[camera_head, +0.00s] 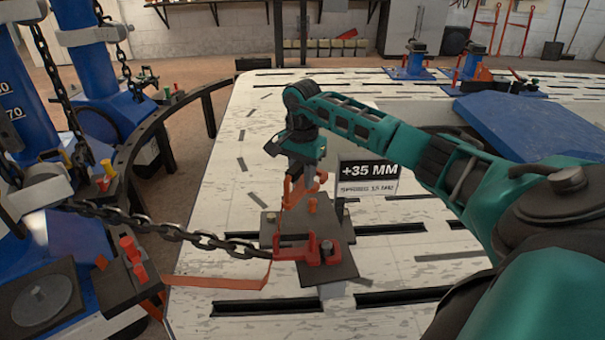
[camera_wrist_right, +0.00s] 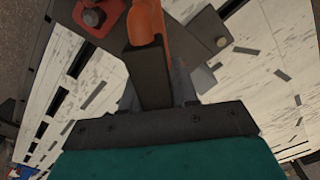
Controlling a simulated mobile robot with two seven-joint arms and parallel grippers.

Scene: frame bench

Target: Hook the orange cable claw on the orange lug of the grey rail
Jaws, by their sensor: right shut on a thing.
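My right gripper (camera_head: 302,170) points down over the dark grey plates on the pale bench. My left gripper is out of view.
A heavy chain (camera_head: 165,230) runs from the blue post at left to the red-orange bracket. An orange strap (camera_head: 222,283) hangs below it. A "+35 MM" sign (camera_head: 369,177) stands right of my gripper. A blue slab (camera_head: 530,125) lies at right. Dark slots line the bench.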

